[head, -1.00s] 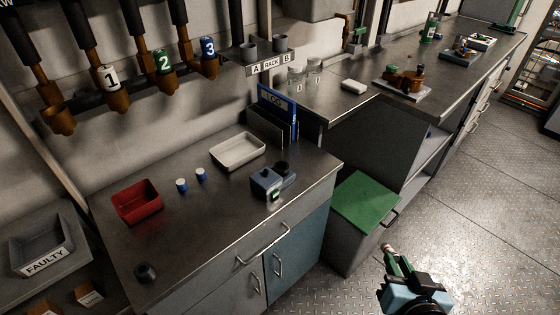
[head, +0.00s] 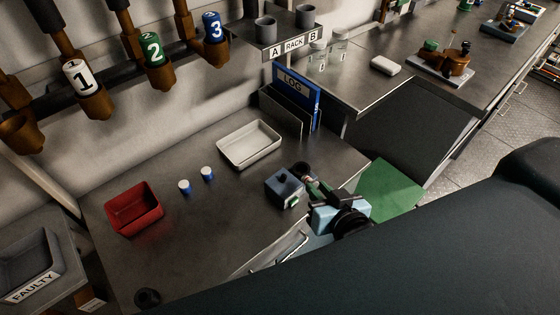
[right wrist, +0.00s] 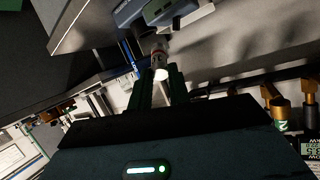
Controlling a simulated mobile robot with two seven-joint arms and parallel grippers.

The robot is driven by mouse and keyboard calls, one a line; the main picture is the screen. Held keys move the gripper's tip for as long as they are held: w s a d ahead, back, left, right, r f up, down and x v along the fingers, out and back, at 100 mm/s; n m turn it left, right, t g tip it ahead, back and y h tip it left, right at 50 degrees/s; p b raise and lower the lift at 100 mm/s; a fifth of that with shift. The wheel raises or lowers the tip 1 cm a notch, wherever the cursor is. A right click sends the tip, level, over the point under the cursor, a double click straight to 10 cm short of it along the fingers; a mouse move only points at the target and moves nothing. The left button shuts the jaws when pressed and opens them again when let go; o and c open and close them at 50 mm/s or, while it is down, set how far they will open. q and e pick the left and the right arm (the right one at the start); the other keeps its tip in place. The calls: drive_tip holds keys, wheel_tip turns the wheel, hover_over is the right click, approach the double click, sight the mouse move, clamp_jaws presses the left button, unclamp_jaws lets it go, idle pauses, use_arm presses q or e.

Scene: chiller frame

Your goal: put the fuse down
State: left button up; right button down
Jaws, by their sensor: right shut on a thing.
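The fuse (right wrist: 159,62) is a small cylinder with a pale, bright end, held between the fingertips of my right gripper (right wrist: 158,82) in the right wrist view. In the head view, my right gripper (head: 316,186) is above the front right part of the steel counter (head: 225,225), beside a small blue-grey device (head: 281,188) with a dark knob. The fuse is small and partly hidden there. I cannot tell whether it touches the device. My left gripper is out of view.
A white tray (head: 249,163), a red bin (head: 112,219) and two small blue-and-white cylinders (head: 185,187) are on the counter. A blue log binder (head: 309,88) stands behind. A grey FAULTY bin (head: 20,268) is at left. The counter's middle is clear.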

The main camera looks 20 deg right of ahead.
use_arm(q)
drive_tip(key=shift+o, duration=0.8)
use_arm(e)
drive_tip(key=w+a+r+n+g+y, duration=0.25)
drive_tip(key=a+n+g, duration=0.3)
drive_tip(key=a, duration=0.35)
drive_tip(key=w+a+r+n+g+y, duration=0.1)
drive_tip(key=w+a+n+g+y, duration=0.1)
drive_tip(key=a+n+g+y, duration=0.5)
drive_tip(key=s+d+f+n+g+h+b, duration=0.1)
drive_tip(key=s+d+n+g+h+b, duration=0.15)
drive_tip(key=d+n+h, duration=0.6)
drive_tip(key=shift+n+t+y, duration=0.5)
drive_tip(key=shift+y, duration=0.3)
drive_tip(key=shift+w+d+f, duration=0.85)
drive_tip(key=shift+w+d, duration=0.75)
drive_tip(key=shift+w, duration=0.15)
drive_tip(key=shift+w+d+f, duration=0.9)
drive_tip(key=shift+w+d, duration=0.75)
drive_tip(key=shift+w, duration=0.1)
drive_tip(key=shift+w+d+f, duration=0.85)
drive_tip(key=shift+w+d, duration=0.75)
drive_tip(key=shift+w, duration=0.15)
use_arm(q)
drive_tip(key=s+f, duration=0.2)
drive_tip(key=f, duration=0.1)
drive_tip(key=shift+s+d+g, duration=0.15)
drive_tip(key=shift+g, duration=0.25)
